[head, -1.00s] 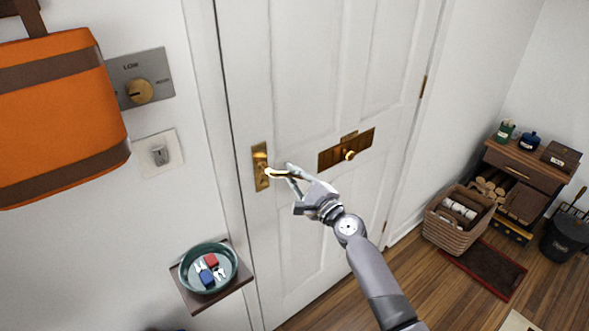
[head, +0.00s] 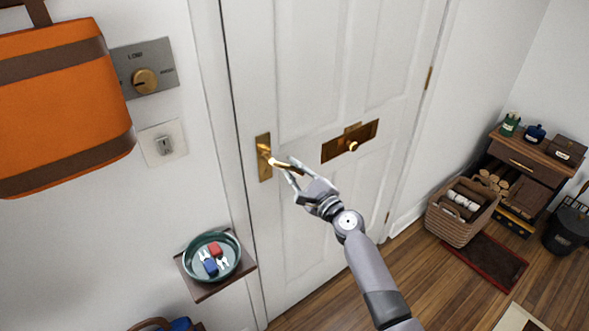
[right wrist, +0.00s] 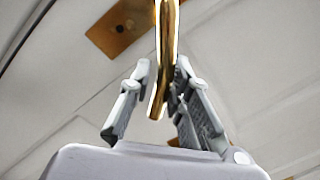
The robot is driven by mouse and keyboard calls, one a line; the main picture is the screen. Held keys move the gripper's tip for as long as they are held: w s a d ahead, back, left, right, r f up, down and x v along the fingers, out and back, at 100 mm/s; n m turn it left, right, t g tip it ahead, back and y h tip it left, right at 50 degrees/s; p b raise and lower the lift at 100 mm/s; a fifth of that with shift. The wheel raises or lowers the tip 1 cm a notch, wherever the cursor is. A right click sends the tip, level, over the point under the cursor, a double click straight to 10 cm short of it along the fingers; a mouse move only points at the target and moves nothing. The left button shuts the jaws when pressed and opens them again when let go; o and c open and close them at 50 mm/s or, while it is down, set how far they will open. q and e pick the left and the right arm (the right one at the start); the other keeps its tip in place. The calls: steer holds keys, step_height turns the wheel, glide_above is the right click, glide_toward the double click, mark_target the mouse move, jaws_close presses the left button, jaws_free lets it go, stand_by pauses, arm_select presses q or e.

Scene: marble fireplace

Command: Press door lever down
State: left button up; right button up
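The brass door lever (head: 279,163) sits on a tall brass plate (head: 263,172) at the left edge of the white panelled door (head: 305,60). It slopes down to the right in the head view. My right gripper (head: 291,169) is around the lever's free end. In the right wrist view the lever (right wrist: 167,30) runs down between the two fingers of my right gripper (right wrist: 163,68). My left gripper is out of view.
A brass mail slot plate (head: 368,136) is right of the lever. A small shelf holds a green bowl (head: 191,267) of small items at lower left. An orange bag (head: 55,125) hangs at the left. A basket (head: 450,222) and a cabinet (head: 522,160) stand at right.

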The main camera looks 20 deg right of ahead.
steer(key=o, duration=0.4)
steer(key=shift+a, duration=0.1)
steer(key=shift+c, duration=0.2)
steer(key=v, duration=1.2)
steer(key=s+f+n+g+h, duration=0.1)
steer(key=s+f+n+g, duration=0.25)
steer(key=f, duration=0.85)
steer(key=s+f+n+g+h, duration=0.15)
steer(key=s+f+n, duration=0.3)
steer(key=f, duration=0.75)
steer(key=s+f+n+g+h, duration=0.1)
steer(key=s+f+n+g, duration=0.3)
steer(key=f, duration=0.7)
steer(key=s+f+n+g, duration=0.2)
steer(key=s+f+n, duration=0.3)
steer(key=s, duration=0.7)
steer(key=s+d+f+n+g+h, duration=0.1)
steer(key=s+f+n+g, duration=0.2)
steer(key=s+f+n, duration=0.2)
steer(key=s+f+n+g+h, duration=0.1)
steer(key=s+f+n, duration=0.4)
steer(key=s+f, duration=0.5)
steer(key=s+g, duration=0.1)
steer(key=s, duration=0.8)
steer(key=shift+s+d+f+g, duration=0.2)
steer(key=shift+s+f+g, duration=0.15)
steer(key=shift+f+g, duration=0.05)
